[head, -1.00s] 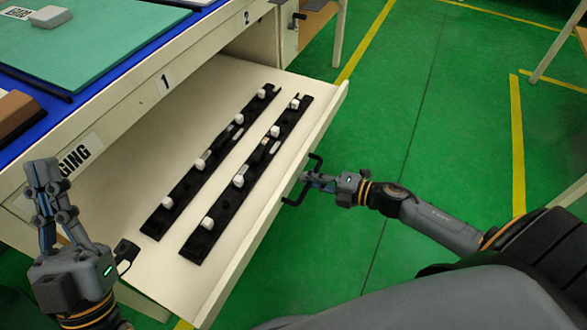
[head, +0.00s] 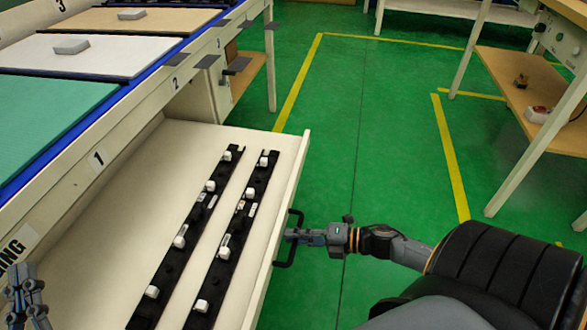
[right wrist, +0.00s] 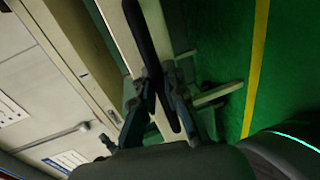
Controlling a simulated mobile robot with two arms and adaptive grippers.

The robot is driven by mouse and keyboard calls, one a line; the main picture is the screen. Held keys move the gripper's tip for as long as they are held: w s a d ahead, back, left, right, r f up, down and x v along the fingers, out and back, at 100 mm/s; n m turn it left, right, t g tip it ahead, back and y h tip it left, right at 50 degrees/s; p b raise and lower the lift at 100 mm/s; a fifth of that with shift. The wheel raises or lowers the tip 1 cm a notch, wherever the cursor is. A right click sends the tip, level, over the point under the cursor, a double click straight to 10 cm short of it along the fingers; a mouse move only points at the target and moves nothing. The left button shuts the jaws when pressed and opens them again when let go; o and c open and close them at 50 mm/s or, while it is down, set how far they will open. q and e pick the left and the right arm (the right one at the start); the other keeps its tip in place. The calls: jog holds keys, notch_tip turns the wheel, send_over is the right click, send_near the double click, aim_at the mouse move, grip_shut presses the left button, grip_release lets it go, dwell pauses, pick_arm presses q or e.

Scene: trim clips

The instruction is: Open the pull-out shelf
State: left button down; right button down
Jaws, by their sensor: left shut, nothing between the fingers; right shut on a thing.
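The pull-out shelf (head: 107,247) is a cream drawer, pulled out from under the workbench, with its front edge away from the bench. Two black trim strips (head: 187,240) (head: 236,240) with white clips lie in it. My right gripper (head: 290,236) is shut on the black handle (head: 287,252) on the shelf's front. In the right wrist view the dark handle bar (right wrist: 146,40) runs between the fingers (right wrist: 158,98). My left gripper (head: 22,285) is shut and empty at the lower left, partly cut off by the picture's edge.
The workbench top holds a teal mat (head: 50,125), a white board (head: 90,55) and a tan board. Other tables (head: 530,95) stand at the right. The green floor with yellow lines is clear in front of the shelf.

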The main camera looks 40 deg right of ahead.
jog(key=c, duration=1.8)
grip_release()
jog(key=shift+s+d+f, duration=0.1)
jog(key=shift+d, duration=0.05)
jog(key=o, duration=0.4)
jog(key=shift+s+d, duration=0.1)
jog(key=shift+s, duration=0.1)
jog(key=v, duration=1.2)
